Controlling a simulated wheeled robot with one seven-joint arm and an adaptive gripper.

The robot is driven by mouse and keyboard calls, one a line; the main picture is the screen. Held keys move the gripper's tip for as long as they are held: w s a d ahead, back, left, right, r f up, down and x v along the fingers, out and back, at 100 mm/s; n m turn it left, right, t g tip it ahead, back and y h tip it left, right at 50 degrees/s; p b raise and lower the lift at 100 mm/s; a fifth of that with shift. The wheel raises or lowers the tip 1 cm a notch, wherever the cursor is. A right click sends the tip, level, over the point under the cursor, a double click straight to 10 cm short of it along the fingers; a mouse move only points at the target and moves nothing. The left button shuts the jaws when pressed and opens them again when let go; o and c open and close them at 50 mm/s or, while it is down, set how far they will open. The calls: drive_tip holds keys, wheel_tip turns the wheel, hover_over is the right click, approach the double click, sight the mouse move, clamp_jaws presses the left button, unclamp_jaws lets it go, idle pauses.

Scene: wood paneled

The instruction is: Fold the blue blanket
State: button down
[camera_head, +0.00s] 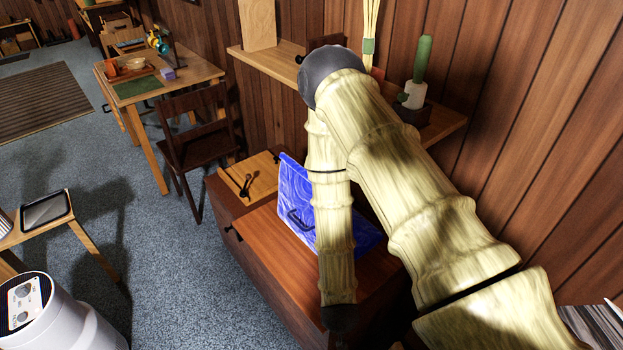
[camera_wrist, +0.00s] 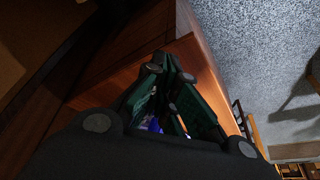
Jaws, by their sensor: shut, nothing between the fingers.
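The blue blanket (camera_head: 293,190) lies on the reddish wooden cabinet (camera_head: 262,248) in the head view. Its left part stands up at a slant, and more blue shows right of my forearm. My arm hides its middle. A patch of blue (camera_wrist: 153,125) shows between my finger links in the wrist view. My gripper (camera_wrist: 172,62) has dark green fingers, drawn together and empty, over the reddish wooden top. In the head view my arm comes down in front of the blanket, and my fingers cannot be made out. Whether they touch the blanket cannot be told.
A lighter board with a dark tool (camera_head: 246,184) lies at the cabinet's far end. A wall shelf (camera_head: 445,122) with a potted plant (camera_head: 416,85) hangs above. A dark chair (camera_head: 195,135) and a table (camera_head: 190,72) stand beyond. Carpet (camera_head: 180,260) is open to the left.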

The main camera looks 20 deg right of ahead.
drive_tip(key=w+a+r+m+t+h+p, duration=0.1)
drive_tip(key=w+r+m+t+h, duration=0.1)
drive_tip(key=w+r+m, duration=0.55)
drive_tip(key=w+a+r+m+t+h+p, duration=0.1)
drive_tip(key=w+r+m+h+p, duration=0.2)
drive_tip(key=w, duration=0.8)
drive_tip(key=w+a+r+m+g+h+p, duration=0.1)
drive_tip(key=w+a+r+m, duration=0.15)
drive_tip(key=r+m, duration=0.35)
drive_tip(key=w+a+r+m+g+h, duration=0.1)
drive_tip(key=w+a+r+m, duration=0.2)
drive_tip(key=r, duration=0.5)
drive_tip(key=w+a+r+m+g+h+p, duration=0.1)
drive_tip(key=w+a+r+m+h, duration=0.15)
drive_tip(key=r+m, duration=0.4)
drive_tip(key=w+p+x, duration=0.1)
drive_tip(key=p+x, duration=0.4)
drive_tip(key=x, duration=0.9)
drive_tip(key=shift+w+d+r+y, duration=0.15)
drive_tip(key=shift+w+d+y, duration=0.05)
drive_tip(key=shift+y, duration=0.25)
drive_tip(key=shift+d, duration=0.1)
